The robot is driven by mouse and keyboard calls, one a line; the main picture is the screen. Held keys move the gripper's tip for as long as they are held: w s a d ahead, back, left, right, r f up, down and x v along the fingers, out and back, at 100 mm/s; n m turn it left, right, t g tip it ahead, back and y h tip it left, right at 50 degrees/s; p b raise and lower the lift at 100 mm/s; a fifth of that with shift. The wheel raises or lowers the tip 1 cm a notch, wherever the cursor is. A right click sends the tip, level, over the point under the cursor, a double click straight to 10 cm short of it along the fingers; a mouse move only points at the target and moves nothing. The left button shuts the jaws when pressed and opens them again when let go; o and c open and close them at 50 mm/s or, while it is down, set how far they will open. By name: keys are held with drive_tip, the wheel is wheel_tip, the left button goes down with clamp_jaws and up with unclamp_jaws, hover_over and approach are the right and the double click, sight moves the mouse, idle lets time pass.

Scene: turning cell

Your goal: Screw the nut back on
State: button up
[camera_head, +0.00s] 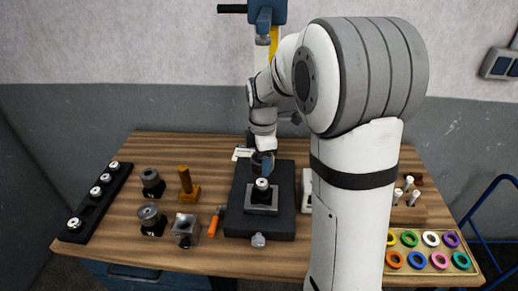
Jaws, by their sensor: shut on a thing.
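My gripper (264,167) is small in the head view, at the end of my arm, above the dark plate. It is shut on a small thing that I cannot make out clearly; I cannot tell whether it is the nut. The block sits on the dark plate (240,224). Whether the held thing touches the black piece is not clear. No nut can be picked out with certainty.
Left on the wooden table (190,262) are a black rack (103,193), dark round fixtures (150,220), an orange post (186,182), a metal cube (185,232) and an orange-handled tool (214,224). On the right are a tray of coloured rings (430,262) and a wooden holder (412,214).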

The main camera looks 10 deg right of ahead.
sight(262, 182)
drive_tip(key=shift+s+f+b, duration=0.1)
drive_tip(key=shift+f+b, duration=2.65)
drive_tip(key=shift+f, duration=1.1)
drive_tip(key=shift+f+b, duration=0.4)
drive_tip(key=shift+f, duration=0.15)
drive_tip(key=o, duration=1.1)
drive_tip(key=shift+r+b, duration=0.5)
drive_tip(key=shift+r, duration=3.4)
